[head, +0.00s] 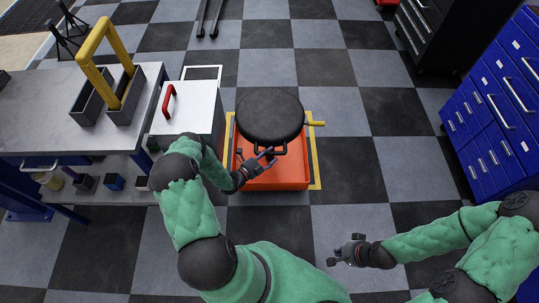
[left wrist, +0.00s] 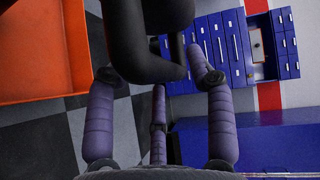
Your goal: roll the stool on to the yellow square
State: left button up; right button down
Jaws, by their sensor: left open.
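The stool has a round black seat (head: 269,112) over an orange tray base (head: 290,178). A black handle (head: 283,149) sits below the near edge of the seat. The yellow square (head: 315,165) is on the floor; its borders show left, right and behind the stool, which covers its middle. My left gripper (head: 264,160) is open at the near side of the seat, by the handle; in the left wrist view a black part (left wrist: 150,45) is beside and between its spread fingers. Contact cannot be told. My right gripper (head: 341,254) is open and empty above the floor, to the near right.
A white cabinet with a red handle (head: 169,101) stands close to the left of the stool, beside a grey workbench (head: 35,110). Blue drawer cabinets (head: 490,120) and a black cabinet (head: 430,30) stand at right. The checkered floor right of the stool (head: 385,160) is clear.

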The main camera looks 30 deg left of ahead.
pick_arm(q)
jog(key=f+v, duration=0.1)
jog(key=v, duration=0.5)
jog(key=shift+s+r, duration=0.35)
jog(key=shift+r, duration=0.2)
